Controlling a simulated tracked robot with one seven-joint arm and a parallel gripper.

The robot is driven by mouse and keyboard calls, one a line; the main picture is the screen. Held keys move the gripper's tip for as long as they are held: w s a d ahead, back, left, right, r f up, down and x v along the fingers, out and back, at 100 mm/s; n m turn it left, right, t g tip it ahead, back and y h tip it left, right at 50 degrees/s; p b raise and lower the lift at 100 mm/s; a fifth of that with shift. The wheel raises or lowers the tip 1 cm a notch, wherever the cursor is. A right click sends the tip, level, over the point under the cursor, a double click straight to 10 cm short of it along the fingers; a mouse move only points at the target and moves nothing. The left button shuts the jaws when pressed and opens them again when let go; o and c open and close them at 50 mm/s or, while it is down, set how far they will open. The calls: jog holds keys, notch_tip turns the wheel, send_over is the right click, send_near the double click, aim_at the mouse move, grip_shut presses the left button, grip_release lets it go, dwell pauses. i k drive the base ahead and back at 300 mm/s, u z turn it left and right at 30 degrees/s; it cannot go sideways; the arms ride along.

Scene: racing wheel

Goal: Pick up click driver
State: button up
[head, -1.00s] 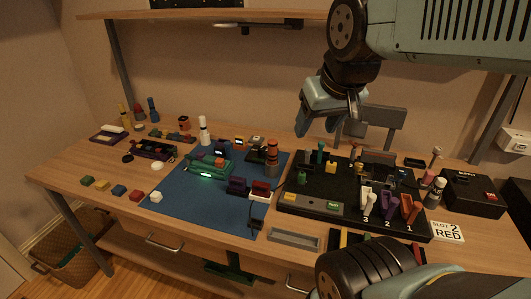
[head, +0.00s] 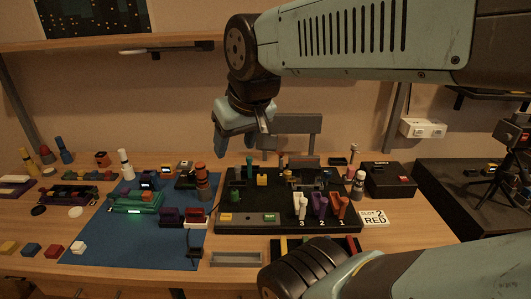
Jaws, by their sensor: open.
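My gripper (head: 240,130) is open and empty. It points down in the air in front of the back wall, above the back of the workbench and apart from everything on it. I cannot tell for sure which tool is the click driver. An upright orange-and-black tool (head: 202,180) stands at the right edge of the blue mat (head: 150,245). An upright white-and-black tool (head: 124,164) stands near the mat's back left. Upright tools with pale and pinkish tops (head: 358,181) stand right of the black board (head: 235,210).
The black board carries small parts and white, purple and orange holders (head: 320,206) numbered 3, 2, 1. A green-lit device (head: 137,203) is on the mat. Colored blocks lie front left.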

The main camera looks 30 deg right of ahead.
aim_at(200, 167)
jog(key=k, duration=1.3)
jog(key=u, duration=0.55)
jog(key=i, duration=1.55)
jog(key=z, duration=0.55)
